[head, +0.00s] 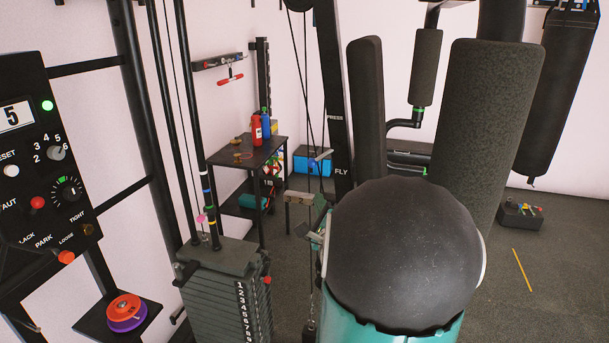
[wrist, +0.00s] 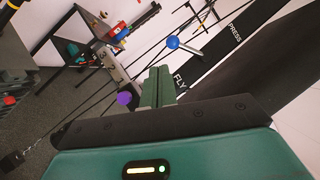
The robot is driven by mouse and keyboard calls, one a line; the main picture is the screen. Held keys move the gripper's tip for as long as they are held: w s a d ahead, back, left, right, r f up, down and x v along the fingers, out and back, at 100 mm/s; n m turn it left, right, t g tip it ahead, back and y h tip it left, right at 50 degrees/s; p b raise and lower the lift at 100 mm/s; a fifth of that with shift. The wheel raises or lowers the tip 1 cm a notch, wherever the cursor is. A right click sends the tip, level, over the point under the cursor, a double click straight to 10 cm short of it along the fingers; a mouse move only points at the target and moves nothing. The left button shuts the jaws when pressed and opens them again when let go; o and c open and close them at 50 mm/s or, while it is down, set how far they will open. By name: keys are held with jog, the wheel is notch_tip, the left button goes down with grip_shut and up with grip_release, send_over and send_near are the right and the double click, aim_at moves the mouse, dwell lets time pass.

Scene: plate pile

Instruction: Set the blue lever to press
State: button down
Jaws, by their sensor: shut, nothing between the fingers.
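The blue lever has a round blue knob (wrist: 172,42) on a silver shaft in the wrist view. The shaft meets a black upright (wrist: 215,62) between the white words FLY and PRESS. In the head view the blue knob (head: 311,163) sits left of the upright, close to the height of FLY and below PRESS. My gripper (wrist: 158,72) has its green fingers together and empty, just below the knob in the wrist view and apart from it in the picture. In the head view my own arm hides most of the gripper.
A numbered weight stack (head: 228,295) with guide rods stands at left. Cables run beside the upright. Dark pads (head: 490,125) stand at right. A shelf table (head: 250,155) with bottles is behind. A control panel (head: 40,150) is at far left. Open floor lies at right.

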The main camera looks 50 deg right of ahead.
aim_at(323, 156)
jog(key=shift+s+d+r+m+h, duration=0.1)
jog(key=shift+s+d+m+h, duration=0.2)
jog(key=shift+s+m, duration=0.2)
jog(key=shift+s+d+r+m+h, duration=0.1)
jog(key=shift+s+d+m+h, duration=0.1)
jog(key=shift+s+d+m, duration=0.25)
jog(key=x, duration=1)
